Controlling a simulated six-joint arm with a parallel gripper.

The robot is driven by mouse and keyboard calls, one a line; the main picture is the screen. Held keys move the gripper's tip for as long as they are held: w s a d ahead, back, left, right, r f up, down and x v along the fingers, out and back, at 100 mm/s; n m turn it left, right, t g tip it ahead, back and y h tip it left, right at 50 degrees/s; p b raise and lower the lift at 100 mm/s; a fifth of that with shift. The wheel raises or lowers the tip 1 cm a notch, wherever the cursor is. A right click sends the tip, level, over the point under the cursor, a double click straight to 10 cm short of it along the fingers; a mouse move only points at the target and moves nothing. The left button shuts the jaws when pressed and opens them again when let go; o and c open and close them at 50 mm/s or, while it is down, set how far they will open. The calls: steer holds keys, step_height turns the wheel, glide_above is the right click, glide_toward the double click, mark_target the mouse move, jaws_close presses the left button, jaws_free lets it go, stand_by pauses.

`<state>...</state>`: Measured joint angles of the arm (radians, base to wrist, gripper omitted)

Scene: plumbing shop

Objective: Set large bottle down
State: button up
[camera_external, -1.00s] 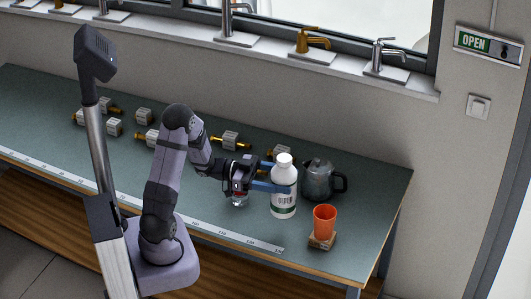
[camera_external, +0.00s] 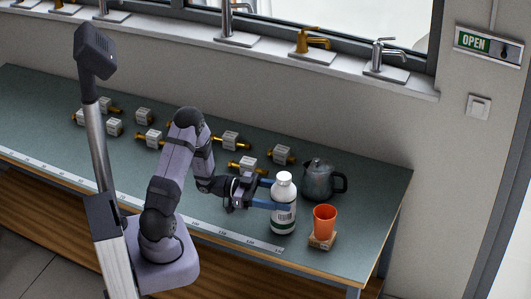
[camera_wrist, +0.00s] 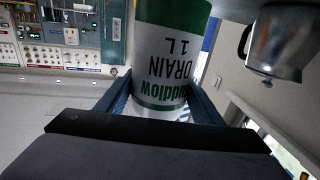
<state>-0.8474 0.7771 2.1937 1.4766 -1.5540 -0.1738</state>
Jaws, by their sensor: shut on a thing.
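The large bottle (camera_external: 283,218) is white with a white cap and a green and white label, and stands upright at the right part of the bench. In the wrist view the bottle (camera_wrist: 168,60) appears upside down and its label reads "DRAIN 1 L". My gripper (camera_external: 279,195) is shut on its body from the left, with one blue finger on each side. The fingers also flank it in the wrist view (camera_wrist: 162,98). The bottle's base is at or just above the bench top (camera_external: 355,196); I cannot tell whether it touches.
A dark metal pot (camera_external: 318,181) stands behind and right of the bottle. An orange cup (camera_external: 324,219) sits on a small wooden block (camera_external: 321,243) close on its right. Several brass fittings with grey tags (camera_external: 231,141) lie along the bench. A ruler strip (camera_external: 232,238) runs along the front edge.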

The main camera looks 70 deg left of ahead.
steer(key=shift+f, duration=0.7)
steer(key=o, duration=2)
steer(key=shift+r, duration=0.15)
steer(key=shift+s+a, duration=0.2)
steer(key=shift+s, duration=0.05)
steer(key=shift+b+v, duration=1.9)
steer(key=shift+v, duration=3.8)
